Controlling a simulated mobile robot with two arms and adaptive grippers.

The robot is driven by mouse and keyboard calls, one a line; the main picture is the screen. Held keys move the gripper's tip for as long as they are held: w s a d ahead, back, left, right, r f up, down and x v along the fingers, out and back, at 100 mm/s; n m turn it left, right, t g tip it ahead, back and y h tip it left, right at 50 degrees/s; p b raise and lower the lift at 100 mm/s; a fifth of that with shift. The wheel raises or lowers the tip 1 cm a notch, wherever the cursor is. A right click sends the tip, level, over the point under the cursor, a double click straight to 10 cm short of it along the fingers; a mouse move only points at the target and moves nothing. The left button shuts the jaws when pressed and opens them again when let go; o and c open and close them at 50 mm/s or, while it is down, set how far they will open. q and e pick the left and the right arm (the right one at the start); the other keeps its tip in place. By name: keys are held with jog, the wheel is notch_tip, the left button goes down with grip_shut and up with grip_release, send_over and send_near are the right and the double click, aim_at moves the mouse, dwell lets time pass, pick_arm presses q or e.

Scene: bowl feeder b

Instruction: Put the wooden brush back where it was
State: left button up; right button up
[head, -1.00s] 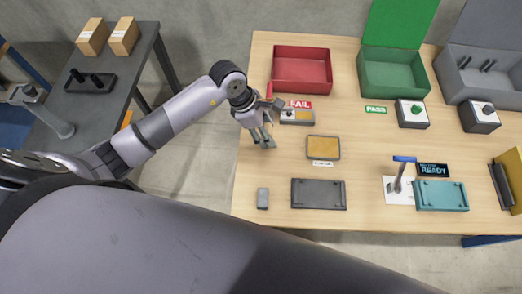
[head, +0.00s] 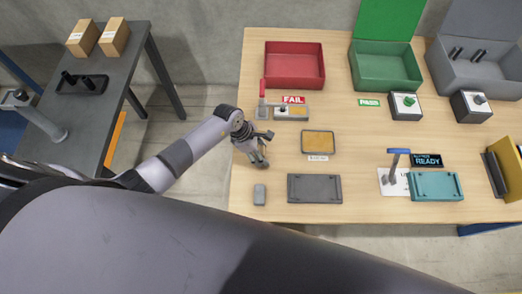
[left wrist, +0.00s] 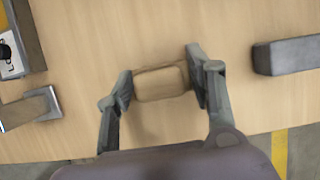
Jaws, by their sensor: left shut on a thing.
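My left gripper (head: 258,162) is over the left part of the wooden table, between the red-handled post and the small grey block. In the left wrist view its two fingers (left wrist: 160,82) are shut on the sides of the wooden brush (left wrist: 160,84), which shows as a plain tan block. Its underside is hidden, and I cannot tell whether it touches the table. In the head view the brush is hidden by the gripper. A dark-rimmed tray with a tan inside (head: 318,142) lies to the right, with a small label in front that is too small to read.
A grey block (head: 260,194) lies just in front of the gripper, also in the left wrist view (left wrist: 287,55). Nearby are a dark plate (head: 314,189), a red-handled post (head: 262,108) and a small fixture (head: 291,113). Red (head: 295,84) and green (head: 385,85) bins stand behind.

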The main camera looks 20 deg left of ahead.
pick_arm(q)
jog(key=shift+f, duration=0.15)
jog(key=o, duration=1)
jog(key=shift+o, duration=0.2)
jog(key=shift+r, duration=0.35)
jog(key=v, duration=1.1)
jog(key=shift+a+r, duration=0.25)
jog(key=shift+r, duration=0.1)
